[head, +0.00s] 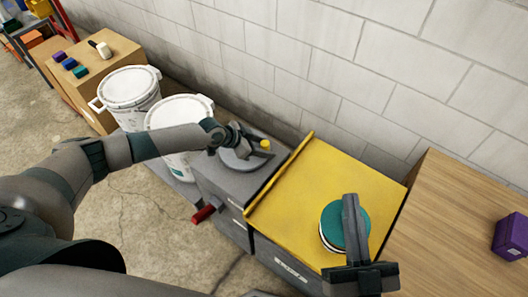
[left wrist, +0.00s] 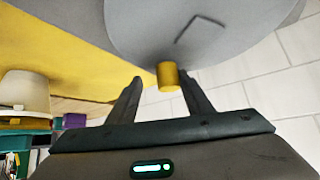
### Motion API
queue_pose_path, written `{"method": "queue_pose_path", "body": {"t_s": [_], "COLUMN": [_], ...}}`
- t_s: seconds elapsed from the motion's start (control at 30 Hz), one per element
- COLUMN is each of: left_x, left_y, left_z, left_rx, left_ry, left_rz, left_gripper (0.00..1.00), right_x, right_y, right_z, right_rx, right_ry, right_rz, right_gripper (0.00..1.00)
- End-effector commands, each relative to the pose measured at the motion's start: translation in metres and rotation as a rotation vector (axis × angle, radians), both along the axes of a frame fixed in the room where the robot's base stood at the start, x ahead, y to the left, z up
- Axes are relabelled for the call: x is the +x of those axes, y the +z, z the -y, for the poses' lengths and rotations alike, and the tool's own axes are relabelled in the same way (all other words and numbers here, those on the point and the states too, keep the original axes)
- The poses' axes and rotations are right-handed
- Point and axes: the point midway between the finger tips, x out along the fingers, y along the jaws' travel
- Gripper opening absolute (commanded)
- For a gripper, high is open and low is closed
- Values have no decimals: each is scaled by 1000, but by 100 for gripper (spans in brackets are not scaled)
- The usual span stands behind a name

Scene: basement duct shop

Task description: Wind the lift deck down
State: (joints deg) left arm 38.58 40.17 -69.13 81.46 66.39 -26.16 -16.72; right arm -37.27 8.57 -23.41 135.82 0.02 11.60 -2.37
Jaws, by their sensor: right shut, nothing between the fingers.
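The yellow lift deck (head: 300,205) is a flat panel beside a grey cabinet (head: 225,180). On the cabinet top is a round grey crank disc (head: 240,158) with a yellow knob (head: 265,145). In the left wrist view the disc (left wrist: 190,30) and knob (left wrist: 168,76) are close. My left gripper (head: 250,143) is at the knob. In the left wrist view its open fingers (left wrist: 163,78) stand either side of the knob, with a gap on the left; contact on the right is unclear. My right gripper (head: 350,198) is shut and empty, above the deck, partly covering a teal-topped round can (head: 331,222).
A red handle (head: 204,213) sticks out from the cabinet front. Two white buckets (head: 129,86) (head: 178,108) stand left of it. A wooden surface (head: 435,215) with a purple block (head: 511,236) lies right of the deck. A block wall (head: 300,50) runs close behind.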

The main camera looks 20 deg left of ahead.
Motion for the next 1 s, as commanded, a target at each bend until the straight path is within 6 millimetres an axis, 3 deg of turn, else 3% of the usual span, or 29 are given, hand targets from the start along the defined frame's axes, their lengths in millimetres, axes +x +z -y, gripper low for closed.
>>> {"method": "queue_pose_path", "body": {"t_s": [0.13, 0.57, 1.0], "left_x": [-4, -5, -14], "left_y": [-3, 0, 14], "left_z": [1, 1, -7], "left_rx": [0, -1, 0], "left_ry": [-26, -33, -33], "left_rz": [-3, -5, -3], "left_gripper": [45, 45, 45], "right_x": [0, 0, 0], "right_y": [-9, -9, 6], "right_z": [0, 0, 0], "right_rx": [0, 0, 0], "right_ry": [0, 0, 0], "right_rz": [0, 0, 0], "right_gripper": [0, 0, 0]}}
